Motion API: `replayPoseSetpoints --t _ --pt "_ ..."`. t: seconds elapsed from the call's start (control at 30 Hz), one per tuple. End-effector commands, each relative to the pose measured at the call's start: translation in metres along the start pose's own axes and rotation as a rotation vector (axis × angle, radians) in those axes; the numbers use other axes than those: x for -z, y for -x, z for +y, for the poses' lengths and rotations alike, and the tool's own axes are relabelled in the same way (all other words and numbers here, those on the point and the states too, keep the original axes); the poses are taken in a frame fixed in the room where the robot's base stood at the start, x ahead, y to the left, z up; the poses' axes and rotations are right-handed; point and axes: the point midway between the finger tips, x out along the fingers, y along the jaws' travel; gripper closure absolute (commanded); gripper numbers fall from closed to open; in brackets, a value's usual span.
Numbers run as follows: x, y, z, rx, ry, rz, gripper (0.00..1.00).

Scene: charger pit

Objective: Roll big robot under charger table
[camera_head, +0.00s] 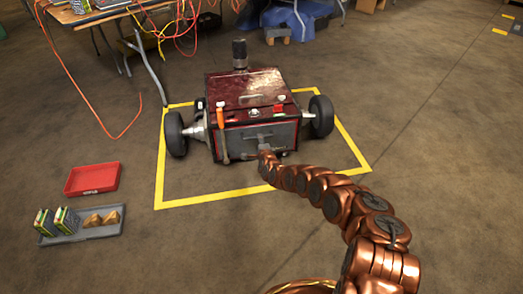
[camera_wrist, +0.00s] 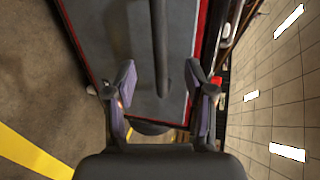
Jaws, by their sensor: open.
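The big robot (camera_head: 250,90) is a dark red, worn box with two black side wheels. It stands inside a yellow floor outline in the head view. Its grey front panel has a dark handle (camera_head: 258,135). My gripper (camera_head: 265,152) is at that panel, just by the handle. In the wrist view my open gripper (camera_wrist: 160,85) has one finger on each side of the dark handle bar (camera_wrist: 160,45), over the grey panel (camera_wrist: 120,35). I cannot tell whether a finger touches it. The charger table (camera_head: 95,18), with orange cables, is at the upper left.
The yellow outline (camera_head: 160,170) surrounds the big robot. A red tray (camera_head: 92,179) and a grey tray (camera_head: 108,231) with boxes and tan pieces lie on the left floor. Orange cables hang to the floor near the table legs (camera_head: 150,68). The right floor is clear.

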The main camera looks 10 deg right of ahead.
Motion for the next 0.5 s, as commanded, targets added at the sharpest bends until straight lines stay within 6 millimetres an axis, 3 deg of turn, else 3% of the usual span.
replayPoseSetpoints --t 0.5 --pt "-0.001 -0.045 0.004 0.0 0.001 0.0 0.46"
